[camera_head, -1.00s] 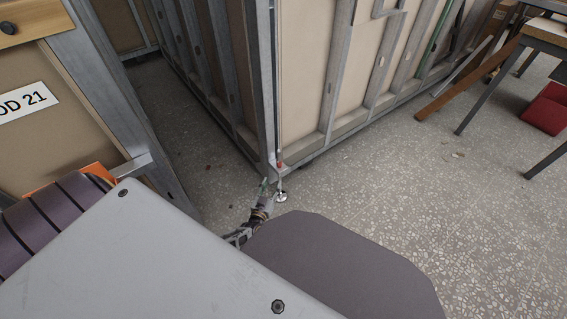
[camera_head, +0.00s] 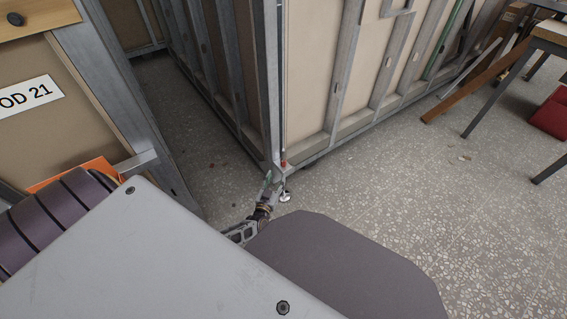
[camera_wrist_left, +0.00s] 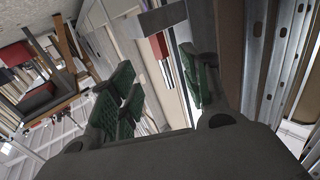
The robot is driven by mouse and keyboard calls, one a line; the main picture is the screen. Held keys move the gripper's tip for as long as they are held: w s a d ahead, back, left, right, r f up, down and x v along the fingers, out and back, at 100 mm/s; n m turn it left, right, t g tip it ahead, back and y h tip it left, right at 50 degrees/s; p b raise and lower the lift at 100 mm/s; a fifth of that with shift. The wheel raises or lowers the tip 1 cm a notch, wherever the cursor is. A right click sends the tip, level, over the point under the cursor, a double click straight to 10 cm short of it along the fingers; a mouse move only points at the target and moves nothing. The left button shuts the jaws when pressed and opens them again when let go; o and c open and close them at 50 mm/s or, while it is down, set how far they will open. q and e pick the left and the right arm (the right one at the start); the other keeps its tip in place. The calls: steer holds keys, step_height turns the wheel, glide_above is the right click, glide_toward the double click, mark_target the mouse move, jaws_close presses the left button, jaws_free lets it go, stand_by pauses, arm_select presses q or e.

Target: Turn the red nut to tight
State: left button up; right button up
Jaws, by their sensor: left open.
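The red nut (camera_head: 284,163) is a small red spot low on the corner post of the metal-framed pod, just above a round levelling foot (camera_head: 285,197). My left gripper (camera_head: 271,182) is beside the post base, just left of and below the nut. In the left wrist view the green-padded fingers of my left gripper (camera_wrist_left: 160,82) are spread apart with nothing held. A red block, likely the nut (camera_wrist_left: 159,45), shows in the gap beyond them. I cannot tell whether a finger touches it. My right gripper is not in view.
The metal-framed pod wall (camera_head: 345,75) rises right behind the nut. A second pod with a sign (camera_head: 28,95) stands at the left. A table leg (camera_head: 495,93) and a red box (camera_head: 552,115) are at the right. The speckled floor (camera_head: 400,180) is clear between.

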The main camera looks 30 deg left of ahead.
mark_target(283, 163)
arm_select(q)
steer(key=shift+b+x, duration=2.45)
steer(key=shift+x, duration=3.2)
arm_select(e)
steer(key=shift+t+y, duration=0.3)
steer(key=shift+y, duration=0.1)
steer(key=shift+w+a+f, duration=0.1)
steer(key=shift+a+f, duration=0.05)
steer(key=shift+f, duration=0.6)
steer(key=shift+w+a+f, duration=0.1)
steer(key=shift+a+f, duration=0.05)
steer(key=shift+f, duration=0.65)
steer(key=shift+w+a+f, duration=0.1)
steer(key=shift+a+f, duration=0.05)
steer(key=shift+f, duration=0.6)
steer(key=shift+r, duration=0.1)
arm_select(q)
steer(key=c, duration=1)
steer(key=shift+s, duration=0.1)
steer(key=shift+c, duration=0.2)
